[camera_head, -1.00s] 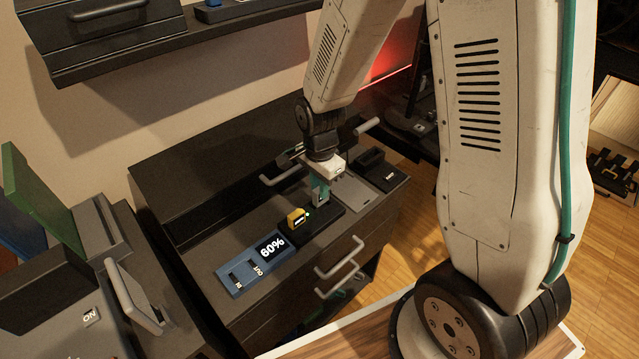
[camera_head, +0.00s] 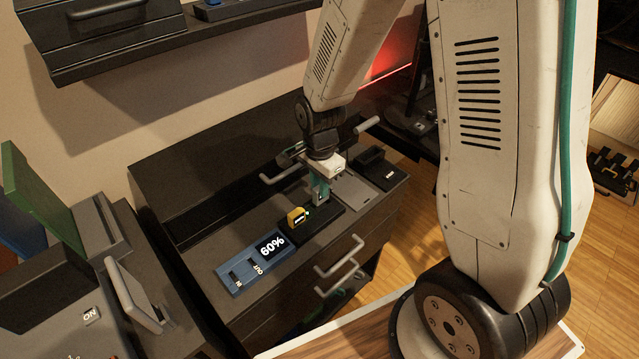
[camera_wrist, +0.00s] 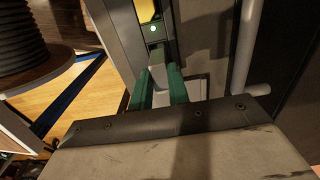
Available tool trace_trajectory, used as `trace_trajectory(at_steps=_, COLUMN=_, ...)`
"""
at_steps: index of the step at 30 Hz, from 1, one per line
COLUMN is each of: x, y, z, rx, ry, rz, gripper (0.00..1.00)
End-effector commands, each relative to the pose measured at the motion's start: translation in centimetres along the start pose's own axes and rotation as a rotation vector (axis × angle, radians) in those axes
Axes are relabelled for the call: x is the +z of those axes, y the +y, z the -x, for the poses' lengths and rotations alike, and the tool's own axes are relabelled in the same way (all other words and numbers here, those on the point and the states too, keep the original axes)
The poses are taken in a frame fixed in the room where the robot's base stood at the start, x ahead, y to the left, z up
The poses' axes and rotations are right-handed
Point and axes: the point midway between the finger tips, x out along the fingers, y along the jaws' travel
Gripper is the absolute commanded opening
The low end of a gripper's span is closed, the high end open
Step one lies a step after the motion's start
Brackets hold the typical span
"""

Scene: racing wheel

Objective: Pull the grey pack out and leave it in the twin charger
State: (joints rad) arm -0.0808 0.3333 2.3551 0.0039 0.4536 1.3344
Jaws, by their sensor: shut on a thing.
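The black twin charger (camera_head: 318,221) sits on the dark cabinet top. A yellow pack (camera_head: 297,215) stands in its left bay, with a small green light beside it. My gripper (camera_head: 320,188) points down over the charger's right bay, its green fingers shut on the grey pack (camera_head: 322,198). The pack is mostly hidden by the fingers, and I cannot tell how deep it sits in the bay. In the wrist view my green fingers (camera_wrist: 159,88) reach towards the charger; the yellow pack (camera_wrist: 145,9) and the green light show beyond them.
A blue panel (camera_head: 232,276) with a 60% display lies left of the charger. A grey plate (camera_head: 353,189) and a black box (camera_head: 381,171) are to the right. A bar handle (camera_head: 280,176) stands behind. Drawer handles (camera_head: 340,270) stick out in front.

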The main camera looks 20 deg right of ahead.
Motion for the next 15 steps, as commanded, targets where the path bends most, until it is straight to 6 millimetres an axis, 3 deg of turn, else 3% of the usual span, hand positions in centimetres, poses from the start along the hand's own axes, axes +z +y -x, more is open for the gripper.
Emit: trace_trajectory(at_steps=15, x=0.00, y=0.00, z=-0.70, rx=0.000, ry=0.000, rz=0.000, gripper=0.00)
